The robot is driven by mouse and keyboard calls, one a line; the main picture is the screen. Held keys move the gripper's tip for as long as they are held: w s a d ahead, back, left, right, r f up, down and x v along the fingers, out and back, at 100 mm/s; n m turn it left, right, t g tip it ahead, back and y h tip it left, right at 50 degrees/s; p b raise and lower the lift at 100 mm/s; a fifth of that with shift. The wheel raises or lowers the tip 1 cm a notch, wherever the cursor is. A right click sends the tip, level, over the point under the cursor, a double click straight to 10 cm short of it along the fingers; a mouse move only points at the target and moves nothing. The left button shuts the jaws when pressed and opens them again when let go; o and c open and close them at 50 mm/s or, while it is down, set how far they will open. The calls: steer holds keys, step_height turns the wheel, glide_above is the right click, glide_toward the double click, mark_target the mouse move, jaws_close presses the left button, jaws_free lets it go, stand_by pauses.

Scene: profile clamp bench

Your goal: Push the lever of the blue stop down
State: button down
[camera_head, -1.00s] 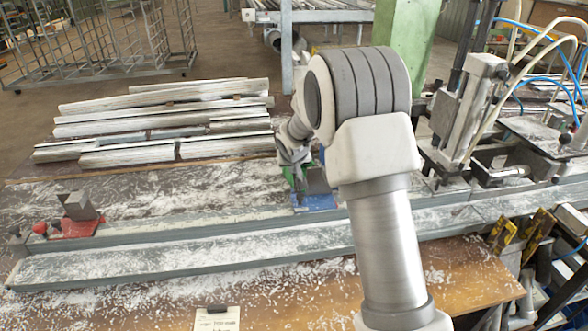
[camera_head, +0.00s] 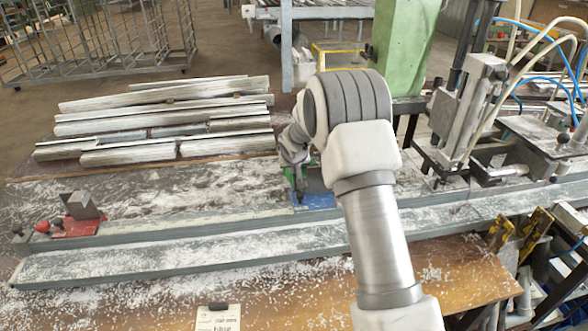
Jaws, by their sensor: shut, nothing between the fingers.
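The blue stop (camera_head: 319,201) sits on the bench beside the long grey rail, in the middle of the head view. Its grey block shows partly above the blue base; I cannot make out its lever, which my arm seems to hide. My gripper (camera_head: 298,188) points down right at the left side of the blue stop and is shut, with nothing seen in it. It is small and partly covered by my wrist, so I cannot tell whether it touches the stop. A green part (camera_head: 290,173) shows just behind it.
A red stop (camera_head: 78,228) with a grey block and red knob stands at the left end of the rail. Pale profiles (camera_head: 165,125) lie stacked behind. A clamp machine (camera_head: 475,110) with hoses stands at right. White chips cover the bench.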

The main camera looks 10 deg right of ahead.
steer(key=shift+w+g+p, duration=0.45)
steer(key=shift+g+p, duration=0.15)
steer(key=shift+p, duration=0.15)
steer(key=shift+w, duration=0.1)
steer(key=w+f+b, duration=0.4)
steer(key=b, duration=0.2)
steer(key=shift+w, duration=0.4)
stand_by(0.6)
steer(key=b+v, duration=0.1)
steer(key=v, duration=1.6)
steer(key=shift+r, duration=0.3)
steer(key=shift+r, duration=0.1)
